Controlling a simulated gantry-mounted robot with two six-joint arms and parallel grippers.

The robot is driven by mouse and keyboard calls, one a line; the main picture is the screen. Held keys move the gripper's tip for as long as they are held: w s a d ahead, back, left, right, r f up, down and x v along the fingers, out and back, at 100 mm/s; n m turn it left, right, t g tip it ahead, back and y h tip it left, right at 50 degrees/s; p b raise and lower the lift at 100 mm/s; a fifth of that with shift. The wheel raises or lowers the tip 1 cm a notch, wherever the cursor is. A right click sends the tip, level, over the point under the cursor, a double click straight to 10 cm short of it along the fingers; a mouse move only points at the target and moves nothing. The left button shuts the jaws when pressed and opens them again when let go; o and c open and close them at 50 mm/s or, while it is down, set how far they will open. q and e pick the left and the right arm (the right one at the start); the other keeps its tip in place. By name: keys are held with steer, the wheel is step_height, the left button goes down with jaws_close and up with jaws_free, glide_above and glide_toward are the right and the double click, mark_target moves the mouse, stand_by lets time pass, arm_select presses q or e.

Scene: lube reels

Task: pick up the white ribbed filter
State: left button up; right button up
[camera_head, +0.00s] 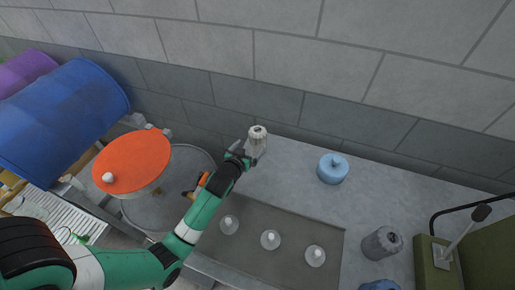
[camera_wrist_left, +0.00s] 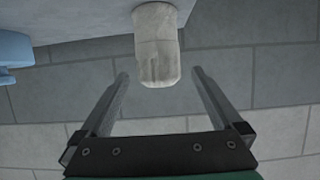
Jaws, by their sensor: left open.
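The white ribbed filter (camera_head: 258,138) stands upright near the back edge of the grey bench, close to the wall. My left gripper (camera_head: 240,154) is right beside it, and its fingers partly overlap the filter in the head view. In the left wrist view the filter (camera_wrist_left: 157,45) is a pale, worn cylinder just beyond the gap between the fingertips. The fingers of my left gripper (camera_wrist_left: 160,78) are open, with empty space between them. My right gripper is in neither view.
A light blue round canister (camera_head: 332,170) stands to the right of the filter. A dark tray (camera_head: 290,220) holds three small clear domes. A grey ribbed can (camera_head: 382,243) and a green box with a lever (camera_head: 437,258) are at right. An orange-topped reel (camera_head: 135,158) and blue barrel (camera_head: 65,115) are left.

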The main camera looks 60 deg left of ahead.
mark_target(254, 142)
arm_select(q)
steer(key=x, duration=0.4)
steer(key=shift+b, duration=0.4)
steer(key=b+x, duration=0.2)
steer(key=x, duration=0.2)
steer(key=shift+w+f, duration=0.2)
steer(key=shift+w+a, duration=0.25)
steer(key=shift+w, duration=0.05)
steer(key=shift+c, duration=0.3)
